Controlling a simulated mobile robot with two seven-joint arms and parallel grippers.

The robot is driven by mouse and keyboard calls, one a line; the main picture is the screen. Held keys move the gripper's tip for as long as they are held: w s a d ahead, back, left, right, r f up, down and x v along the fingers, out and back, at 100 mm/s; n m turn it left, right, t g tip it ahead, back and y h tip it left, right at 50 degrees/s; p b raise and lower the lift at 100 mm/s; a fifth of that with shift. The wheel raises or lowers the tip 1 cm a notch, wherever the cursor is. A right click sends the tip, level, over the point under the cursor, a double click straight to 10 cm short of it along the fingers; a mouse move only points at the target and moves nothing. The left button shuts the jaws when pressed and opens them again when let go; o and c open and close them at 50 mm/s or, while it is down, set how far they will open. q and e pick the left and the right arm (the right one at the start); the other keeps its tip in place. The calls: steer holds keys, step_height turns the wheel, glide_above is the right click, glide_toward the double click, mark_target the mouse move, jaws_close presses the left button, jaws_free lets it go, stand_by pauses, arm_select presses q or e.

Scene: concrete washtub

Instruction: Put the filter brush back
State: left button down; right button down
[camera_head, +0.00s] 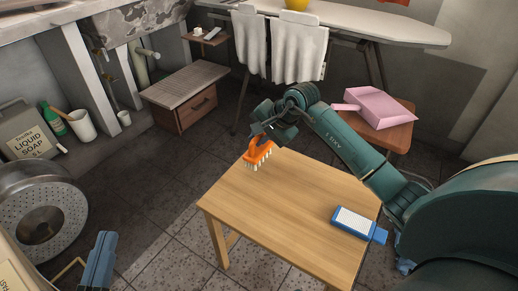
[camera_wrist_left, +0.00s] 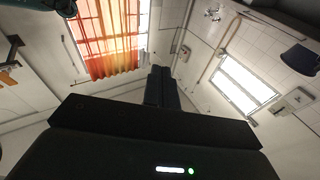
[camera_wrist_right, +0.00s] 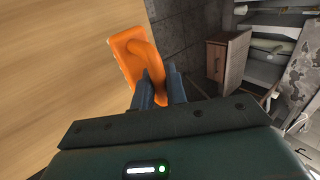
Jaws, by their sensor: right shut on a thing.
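An orange brush (camera_head: 256,156) with pale bristles hangs over the far left edge of the wooden table (camera_head: 275,200), bristles down. My right gripper (camera_head: 271,139) is shut on its handle. In the right wrist view the brush (camera_wrist_right: 127,52) shows its orange back and loop handle between the blue fingers (camera_wrist_right: 159,88); it overlaps the table edge. Its height above the table is hard to tell. My left gripper (camera_head: 101,258) is low at the left of the head view, fingers together and empty; the left wrist view shows its dark fingers (camera_wrist_left: 161,88) pointing up.
A blue brush-like tool (camera_head: 354,222) with a white face lies near the table's right side. A slatted wooden cabinet (camera_head: 186,92), soap container (camera_head: 27,137) and white cup (camera_head: 82,125) stand left. Most of the tabletop is bare.

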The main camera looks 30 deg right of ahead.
mark_target(259, 148)
step_height(259, 148, down, 3)
steer(key=shift+r+b, duration=0.1)
steer(key=shift+b, duration=0.35)
arm_select(q)
steer(key=shift+d, duration=0.1)
steer(key=shift+f, duration=0.1)
arm_select(e)
steer(key=shift+f, duration=0.2)
steer(key=shift+f, duration=0.15)
arm_select(q)
steer(key=shift+r, duration=0.35)
arm_select(e)
steer(key=c, duration=1.4)
jaws_free()
